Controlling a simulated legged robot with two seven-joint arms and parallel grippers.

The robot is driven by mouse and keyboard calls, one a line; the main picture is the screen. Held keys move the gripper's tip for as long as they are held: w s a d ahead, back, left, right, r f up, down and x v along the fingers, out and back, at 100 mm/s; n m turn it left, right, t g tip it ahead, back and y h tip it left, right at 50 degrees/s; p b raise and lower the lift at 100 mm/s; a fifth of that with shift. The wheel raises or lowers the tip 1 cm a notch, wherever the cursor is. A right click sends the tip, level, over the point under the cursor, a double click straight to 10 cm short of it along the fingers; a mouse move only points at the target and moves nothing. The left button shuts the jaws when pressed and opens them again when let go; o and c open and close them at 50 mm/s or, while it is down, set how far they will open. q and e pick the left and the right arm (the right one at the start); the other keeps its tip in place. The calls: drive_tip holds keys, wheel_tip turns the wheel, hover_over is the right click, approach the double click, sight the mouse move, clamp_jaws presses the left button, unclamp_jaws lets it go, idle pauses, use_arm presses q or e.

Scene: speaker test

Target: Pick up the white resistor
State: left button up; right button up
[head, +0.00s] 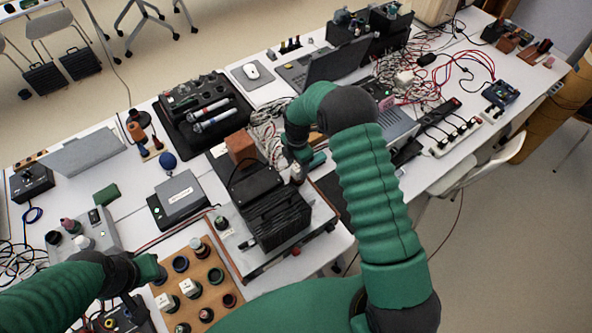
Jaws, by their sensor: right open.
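I cannot tell for certain which item is the white resistor. Small white blocks (187,287) sit among dark round parts on the wooden board (215,276) at the lower left. A small pale-topped part (297,174) stands by the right gripper, at the edge of the black finned unit. My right gripper (305,161) is open, pointing down just above and beside that part; its fingers are small and partly hidden by its own arm. My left gripper (154,273) is at the left edge of the wooden board; its fingers are too unclear to read.
The black finned unit (272,215) stands on a light base between the grippers. A black tray (205,118) holds two microphones. A laptop (335,62), tangled cables (405,65) and a power strip (455,139) crowd the right. Bare white table shows at the left.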

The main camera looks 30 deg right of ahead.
drive_tip(key=f, duration=0.1)
drive_tip(key=d+f, duration=0.1)
drive_tip(key=shift+w+f, duration=0.1)
drive_tip(key=shift+f, duration=0.2)
drive_tip(key=shift+a+r, duration=0.15)
drive_tip(key=shift+a, duration=0.15)
drive_tip(key=shift+c, duration=0.9)
drive_tip(key=shift+a+r, duration=0.15)
drive_tip(key=shift+a, duration=0.2)
drive_tip(key=c, duration=0.5)
drive_tip(key=shift+a, duration=0.1)
drive_tip(key=shift+c, duration=2.3)
use_arm(q)
drive_tip(key=shift+d+r, duration=0.25)
drive_tip(key=shift+r, duration=0.1)
use_arm(e)
drive_tip(key=shift+d, duration=0.5)
clamp_jaws()
